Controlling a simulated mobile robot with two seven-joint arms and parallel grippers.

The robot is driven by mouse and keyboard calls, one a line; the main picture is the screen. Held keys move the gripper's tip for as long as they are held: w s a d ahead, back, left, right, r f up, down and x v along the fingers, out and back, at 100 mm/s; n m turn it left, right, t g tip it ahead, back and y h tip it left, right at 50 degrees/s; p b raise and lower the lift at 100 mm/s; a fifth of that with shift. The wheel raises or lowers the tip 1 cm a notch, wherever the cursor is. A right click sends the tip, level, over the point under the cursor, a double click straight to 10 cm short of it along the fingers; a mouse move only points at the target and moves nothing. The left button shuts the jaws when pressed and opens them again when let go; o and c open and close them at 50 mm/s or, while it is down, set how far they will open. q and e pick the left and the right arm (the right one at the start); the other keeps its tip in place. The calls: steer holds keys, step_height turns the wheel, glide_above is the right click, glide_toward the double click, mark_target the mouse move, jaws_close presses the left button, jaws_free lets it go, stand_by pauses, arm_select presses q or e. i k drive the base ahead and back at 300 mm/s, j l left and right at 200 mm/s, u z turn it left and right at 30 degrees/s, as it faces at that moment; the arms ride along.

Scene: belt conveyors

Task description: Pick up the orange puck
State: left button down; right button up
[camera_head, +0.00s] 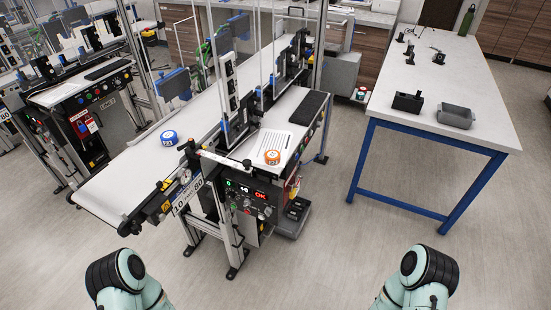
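My two arms show only as teal and black links at the bottom left and bottom right of the head view, well short of the conveyor. Neither gripper is in the picture, so what they hold is hidden.
The control panel (250,197) with lit displays faces me below the orange puck. A black pad (309,108) lies behind the sheet. Metal posts and guides rise along the belt. A white table with blue legs (455,135) stands at right.

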mark_target(272, 157)
steer(key=i+l+u, duration=0.25)
steer(key=u, duration=0.15)
steer(key=i+l+u, duration=0.15)
steer(key=l+u, duration=0.25)
steer(key=i+l+u, duration=0.1)
steer(key=l+u, duration=0.65)
steer(key=l, duration=0.2)
steer(key=l+u, duration=0.4)
steer(key=l, duration=0.1)
